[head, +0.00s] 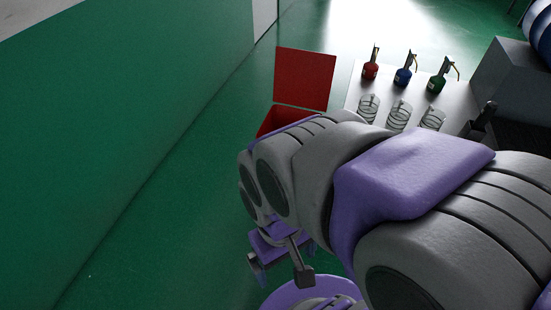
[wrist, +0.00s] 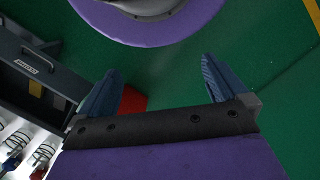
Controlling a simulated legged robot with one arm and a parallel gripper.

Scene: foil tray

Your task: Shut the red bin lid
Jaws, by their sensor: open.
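The red bin lid (head: 305,80) stands open and upright behind the red bin (head: 278,119) in the head view. My arm hides much of the bin's front. My gripper (head: 280,264) is low in the head view, nearer than the bin and apart from the lid. In the wrist view, my gripper (wrist: 160,68) is open with nothing between its fingers. A red patch (wrist: 132,98) shows just beyond the left finger. I cannot tell whether it is the bin or its lid.
A white table (head: 355,92) right of the bin carries red, blue and green bottles (head: 403,76) and several clear beakers (head: 399,114). A dark drawer unit (wrist: 38,70) is at left in the wrist view. A green wall (head: 110,120) runs along the left. Green floor between is clear.

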